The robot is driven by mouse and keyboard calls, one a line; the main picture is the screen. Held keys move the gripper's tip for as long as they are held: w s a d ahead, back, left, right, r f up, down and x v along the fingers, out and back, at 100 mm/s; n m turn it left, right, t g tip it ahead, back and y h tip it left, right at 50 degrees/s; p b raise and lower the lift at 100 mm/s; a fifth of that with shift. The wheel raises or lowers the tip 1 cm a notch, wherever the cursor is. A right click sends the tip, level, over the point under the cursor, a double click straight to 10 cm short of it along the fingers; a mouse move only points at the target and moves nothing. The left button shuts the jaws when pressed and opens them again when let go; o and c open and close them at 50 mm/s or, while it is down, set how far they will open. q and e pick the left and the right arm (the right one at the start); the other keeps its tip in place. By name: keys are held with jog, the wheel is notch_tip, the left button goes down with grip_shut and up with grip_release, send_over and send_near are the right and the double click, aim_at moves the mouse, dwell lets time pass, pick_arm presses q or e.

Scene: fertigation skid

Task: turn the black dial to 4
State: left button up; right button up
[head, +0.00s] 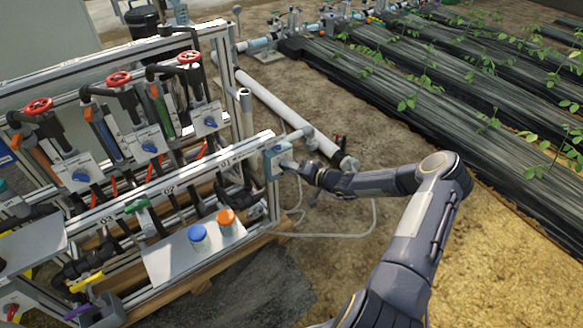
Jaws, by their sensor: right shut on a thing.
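My right gripper (291,164) reaches in from the right and is shut at the front face of a small blue-grey box (273,161) on the end post of the skid frame. The black dial is hidden behind the gripper's fingers, which close on it at the box face. The dial's numbers and pointer cannot be read from here. My left gripper is not in view.
The aluminium frame carries red handwheels (118,79) and several blue-knobbed plates. A shelf (172,268) below holds a blue-capped jar (199,236) and an orange-capped jar (227,220). A white pipe (283,111) runs behind the box. Open soil lies to the right.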

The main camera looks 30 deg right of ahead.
jog(key=o, duration=1)
jog(key=shift+c, duration=0.2)
jog(key=p+v, duration=0.1)
jog(key=v, duration=0.6)
jog(key=shift+s+d, duration=0.2)
jog(key=shift+s, duration=0.15)
